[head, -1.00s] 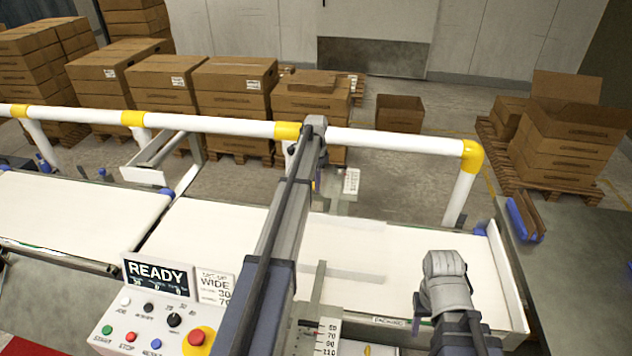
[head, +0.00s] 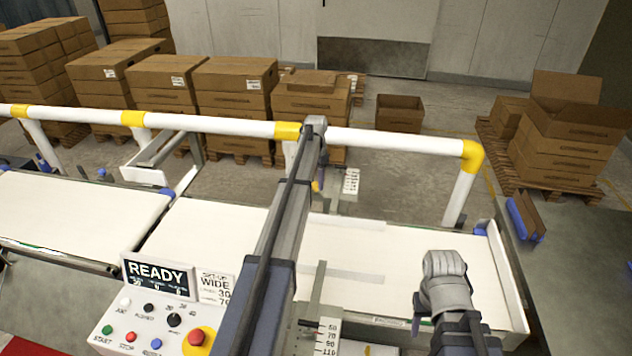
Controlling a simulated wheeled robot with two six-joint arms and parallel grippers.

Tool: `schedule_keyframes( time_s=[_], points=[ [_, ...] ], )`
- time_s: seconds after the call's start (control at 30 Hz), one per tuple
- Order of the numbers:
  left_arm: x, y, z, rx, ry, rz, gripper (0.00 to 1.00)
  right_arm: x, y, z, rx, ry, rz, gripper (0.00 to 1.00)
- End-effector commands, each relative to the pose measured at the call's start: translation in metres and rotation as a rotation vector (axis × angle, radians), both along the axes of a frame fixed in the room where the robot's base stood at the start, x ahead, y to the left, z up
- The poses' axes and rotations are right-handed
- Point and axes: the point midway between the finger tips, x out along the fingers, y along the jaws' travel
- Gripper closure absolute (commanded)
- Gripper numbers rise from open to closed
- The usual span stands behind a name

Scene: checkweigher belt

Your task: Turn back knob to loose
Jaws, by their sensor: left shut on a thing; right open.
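My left arm crosses the belt to its far side. My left gripper (head: 318,180) points down there beside the back scale plate (head: 351,181), mostly hidden behind its own arm. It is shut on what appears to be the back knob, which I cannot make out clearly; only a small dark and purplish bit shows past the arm. Which way the knob is set cannot be read. My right gripper (head: 445,282) is over the near right part of the belt, open, its fingers hidden below the wrist.
A white belt (head: 410,255) runs beneath both arms. A white and yellow rail (head: 390,140) stands behind it. The control panel (head: 160,325) with a READY display (head: 158,277) and red stop button (head: 198,338) is at front left. A front scale (head: 327,338) stands near my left arm.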

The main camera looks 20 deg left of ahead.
Motion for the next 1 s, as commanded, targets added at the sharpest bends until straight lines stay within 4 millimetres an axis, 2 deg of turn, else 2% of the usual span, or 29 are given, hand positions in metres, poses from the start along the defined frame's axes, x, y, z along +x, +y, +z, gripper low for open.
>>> schedule_keyframes(
  time_s=[1.0],
  points=[
    [0.0000,0.0001,0.0000,0.000,0.000,0.963,1.00,0.0000,0.0000,0.0000,0.000,0.000,0.000,0.50]
  ],
)
